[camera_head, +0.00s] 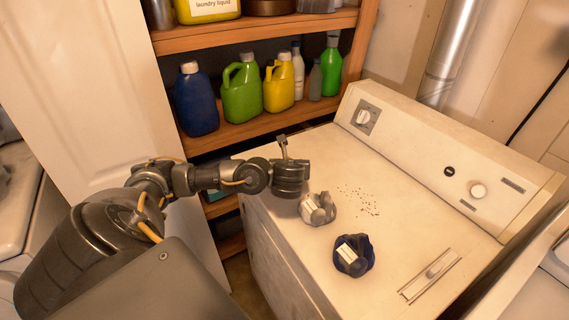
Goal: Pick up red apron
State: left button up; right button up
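I see no red apron in the head view. My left arm comes in from the left, and its gripper end (289,177) is over the left edge of the white machine top. The fingers do not show clearly, so I cannot tell whether they are open or shut. A small grey and white bundle (318,209) is just below and right of this gripper. I cannot tell whether they touch. My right gripper is out of view.
A dark blue bundle with a white label (354,255) lies on the white machine (400,205), near dark crumbs (362,201). A wooden shelf (255,132) behind holds blue, green and yellow bottles. The machine's raised control panel (440,160) bounds the right back.

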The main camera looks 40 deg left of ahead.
pick_arm(q)
grip_shut()
dwell(0.4)
jog(key=shift+r, duration=0.2)
jog(key=s+d+r+p, duration=0.2)
jog(key=s+r+p, duration=1)
jog(key=s+p, duration=0.1)
jog(key=shift+s+d+r, duration=0.15)
jog(key=shift+s+r, duration=0.15)
jog(key=shift+s, duration=0.1)
